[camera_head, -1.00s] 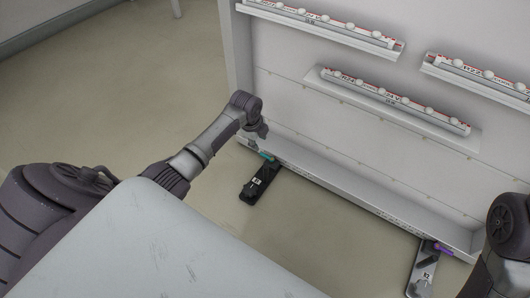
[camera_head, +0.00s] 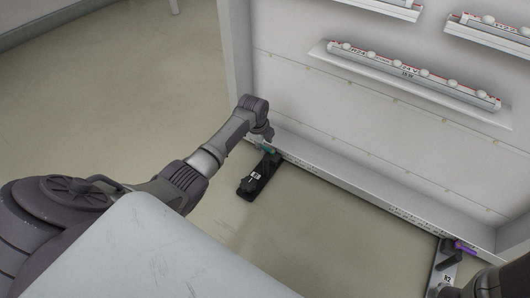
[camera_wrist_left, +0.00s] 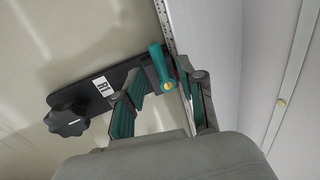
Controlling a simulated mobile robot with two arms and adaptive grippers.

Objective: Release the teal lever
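The teal lever (camera_head: 267,149) is on a black clamp (camera_head: 256,181) at the foot of the white frame panel. In the left wrist view the teal lever (camera_wrist_left: 160,64) stands up from an orange-centred pivot at the clamp's end. My left gripper (camera_head: 264,141) is low beside the panel, over that end of the clamp. In the left wrist view my left gripper (camera_wrist_left: 165,105) is open, with teal-padded fingers on either side of the lever; I cannot tell whether they touch it.
The white panel (camera_head: 340,120) rises just behind the clamp and carries a light bar (camera_head: 415,78). A grey clamp (camera_head: 443,275) with a purple lever (camera_head: 464,248) sits at the lower right. The black clamp has a dark knob (camera_wrist_left: 67,121). Open floor (camera_head: 110,110) lies left.

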